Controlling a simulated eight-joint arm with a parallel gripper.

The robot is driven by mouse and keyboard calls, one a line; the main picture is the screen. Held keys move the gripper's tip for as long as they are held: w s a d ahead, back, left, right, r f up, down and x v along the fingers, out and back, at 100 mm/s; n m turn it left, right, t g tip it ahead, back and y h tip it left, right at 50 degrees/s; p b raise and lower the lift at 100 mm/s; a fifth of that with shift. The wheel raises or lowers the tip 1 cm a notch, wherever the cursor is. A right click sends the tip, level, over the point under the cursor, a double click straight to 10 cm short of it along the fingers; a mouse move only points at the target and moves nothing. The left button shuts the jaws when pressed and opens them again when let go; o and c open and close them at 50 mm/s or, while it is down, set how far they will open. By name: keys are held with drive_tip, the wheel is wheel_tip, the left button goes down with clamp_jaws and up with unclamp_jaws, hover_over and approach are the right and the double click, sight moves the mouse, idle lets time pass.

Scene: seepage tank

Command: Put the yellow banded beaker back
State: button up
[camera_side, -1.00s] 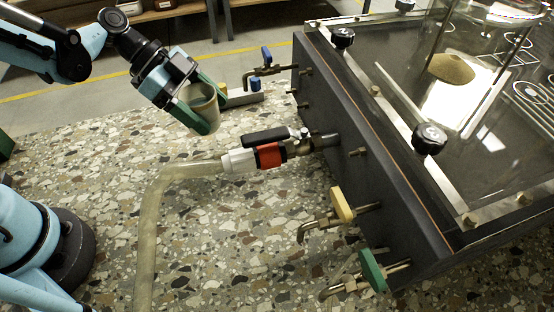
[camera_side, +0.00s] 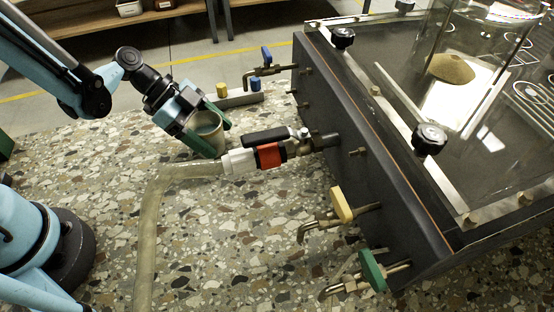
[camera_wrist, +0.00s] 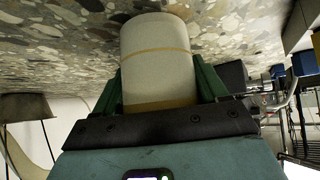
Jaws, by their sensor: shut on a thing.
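The beaker (camera_side: 208,127) is a pale grey-beige cup held between the green fingers of my gripper (camera_side: 213,134). In the wrist view the beaker (camera_wrist: 158,65) shows a thin yellow-tan band, and the fingers (camera_wrist: 158,85) press on both its sides.
The red and white valve (camera_side: 262,155) and its hose (camera_side: 150,215) lie close to the beaker. The dark tank (camera_side: 370,160) fills the right, with a blue-handled tap (camera_side: 266,55), a yellow-handled tap (camera_side: 341,204) and a green-handled tap (camera_side: 373,270).

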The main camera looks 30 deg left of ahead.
drive_tip(key=shift+f, duration=0.1)
drive_tip(key=o, duration=1.2)
drive_tip(key=shift+a+r, duration=0.15)
drive_tip(key=shift+r, duration=0.15)
drive_tip(key=s+a+r+n+t+y, duration=0.1)
drive_tip(key=a+r+n+y, duration=0.2)
drive_tip(key=r+n, duration=0.1)
drive_tip(key=s+a+r+n+t+y, duration=0.2)
drive_tip(key=a+r+n+y, duration=0.1)
drive_tip(key=n, duration=0.3)
drive_tip(key=s+a+r+n+t+y, duration=0.2)
drive_tip(key=a+r+n, duration=0.2)
drive_tip(key=n, duration=0.1)
drive_tip(key=shift+a+r+y, duration=0.3)
drive_tip(key=shift+a+y, duration=0.1)
